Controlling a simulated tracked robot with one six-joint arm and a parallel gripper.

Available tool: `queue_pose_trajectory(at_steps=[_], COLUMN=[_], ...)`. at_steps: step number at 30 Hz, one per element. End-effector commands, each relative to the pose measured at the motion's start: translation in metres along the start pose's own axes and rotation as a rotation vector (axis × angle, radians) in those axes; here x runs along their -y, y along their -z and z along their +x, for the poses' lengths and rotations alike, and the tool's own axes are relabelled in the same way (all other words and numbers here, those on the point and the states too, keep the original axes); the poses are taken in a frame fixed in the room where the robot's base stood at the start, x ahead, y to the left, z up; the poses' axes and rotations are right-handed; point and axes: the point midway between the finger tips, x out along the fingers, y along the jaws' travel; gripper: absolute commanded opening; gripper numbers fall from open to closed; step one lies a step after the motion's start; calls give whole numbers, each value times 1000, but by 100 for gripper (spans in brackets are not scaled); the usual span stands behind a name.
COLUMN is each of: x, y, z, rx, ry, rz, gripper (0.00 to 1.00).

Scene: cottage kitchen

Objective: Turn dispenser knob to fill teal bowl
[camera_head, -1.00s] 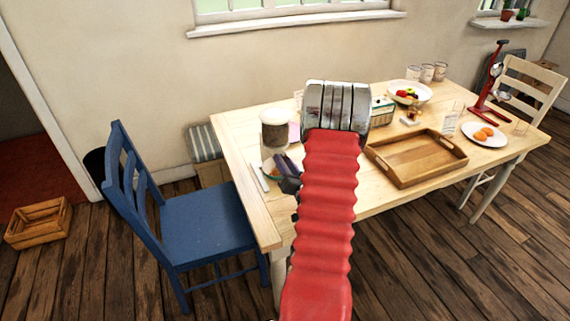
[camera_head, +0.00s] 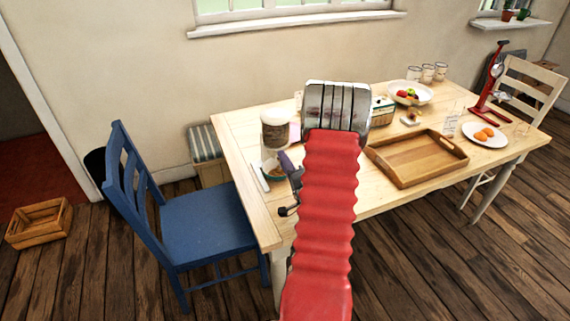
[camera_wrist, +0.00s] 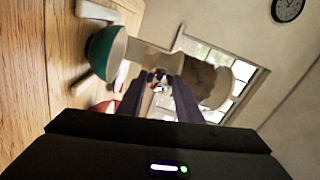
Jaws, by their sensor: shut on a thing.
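The dispenser (camera_head: 275,132), a pale-lidded canister with brownish contents, stands near the table's back left; its body (camera_wrist: 210,84) lies sideways in the rolled wrist view. The teal bowl (camera_head: 269,174) sits below it with something brown inside; its teal outside (camera_wrist: 113,52) shows left of my fingers in the wrist view. My gripper (camera_head: 291,165) is at the dispenser's front, partly hidden by my red arm. In the wrist view my gripper (camera_wrist: 168,88) is shut at the dispenser's front, on what appears to be its knob, mostly hidden between the fingers.
A white strip (camera_head: 260,177) lies left of the bowl. A wooden tray (camera_head: 408,160), a radio (camera_head: 382,111) and a fruit bowl (camera_head: 421,93) are to the right on the table (camera_head: 240,165). A blue chair (camera_head: 205,220) stands at the left.

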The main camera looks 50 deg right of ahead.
Motion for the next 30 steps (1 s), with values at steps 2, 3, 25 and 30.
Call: queue_pose_trajectory(at_steps=[2, 3, 25, 30], x=[-3, -3, -2, -1], y=[2, 2, 1, 1], z=[-1, -1, 0, 0], rx=[-6, -6, -4, -2], ry=[-7, -7, -5, -3], rz=[22, 30, 44, 43], gripper=[10, 10, 51, 51])
